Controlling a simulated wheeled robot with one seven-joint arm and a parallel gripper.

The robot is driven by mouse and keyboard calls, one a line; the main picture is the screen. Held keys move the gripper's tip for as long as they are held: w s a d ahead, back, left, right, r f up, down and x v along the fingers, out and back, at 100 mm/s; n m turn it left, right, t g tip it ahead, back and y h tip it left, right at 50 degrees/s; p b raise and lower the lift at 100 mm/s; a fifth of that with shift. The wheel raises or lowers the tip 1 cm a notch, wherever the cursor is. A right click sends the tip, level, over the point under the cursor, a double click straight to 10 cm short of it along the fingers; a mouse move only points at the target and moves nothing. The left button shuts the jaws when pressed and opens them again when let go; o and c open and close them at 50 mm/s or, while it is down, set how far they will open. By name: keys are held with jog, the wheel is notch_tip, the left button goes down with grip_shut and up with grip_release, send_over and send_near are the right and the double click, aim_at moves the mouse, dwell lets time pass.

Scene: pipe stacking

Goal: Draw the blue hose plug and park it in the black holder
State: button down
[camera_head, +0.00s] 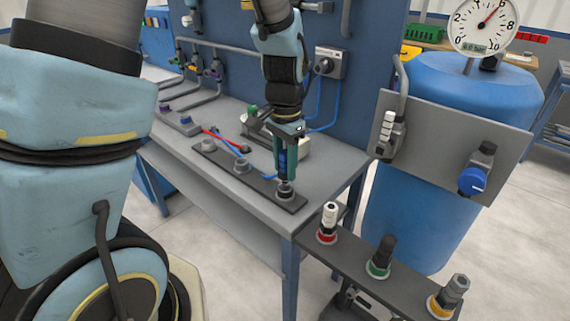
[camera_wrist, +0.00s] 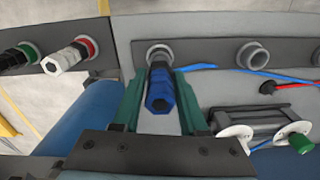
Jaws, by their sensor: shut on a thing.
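The blue plug (camera_wrist: 160,92) stands upright between the green fingers of my gripper (camera_wrist: 156,75), which is shut on it. In the head view my gripper (camera_head: 286,158) points down over the table. The plug's dark lower end is at the grey ring socket (camera_head: 285,190) at the right end of a dark bar (camera_head: 262,183). I cannot tell how deep it sits. Two other ring sockets (camera_head: 241,166) on the bar look empty. A blue hose (camera_wrist: 195,67) lies near the plug. I cannot tell which part is the black holder.
A dark stand at the right holds white (camera_head: 329,216), black (camera_head: 381,252) and grey (camera_head: 454,292) plugs. A blue tank (camera_head: 425,225) with a gauge stands behind it. A hose reel (camera_wrist: 258,130) is close to my gripper. A blue panel (camera_head: 372,80) rises behind the table (camera_head: 335,155).

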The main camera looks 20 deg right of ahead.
aim_at(285, 175)
jog(key=shift+f+b, duration=0.95)
jog(key=shift+f, duration=0.65)
dwell(0.4)
jog(key=shift+c, duration=1.8)
grip_release()
jog(key=shift+r, duration=0.1)
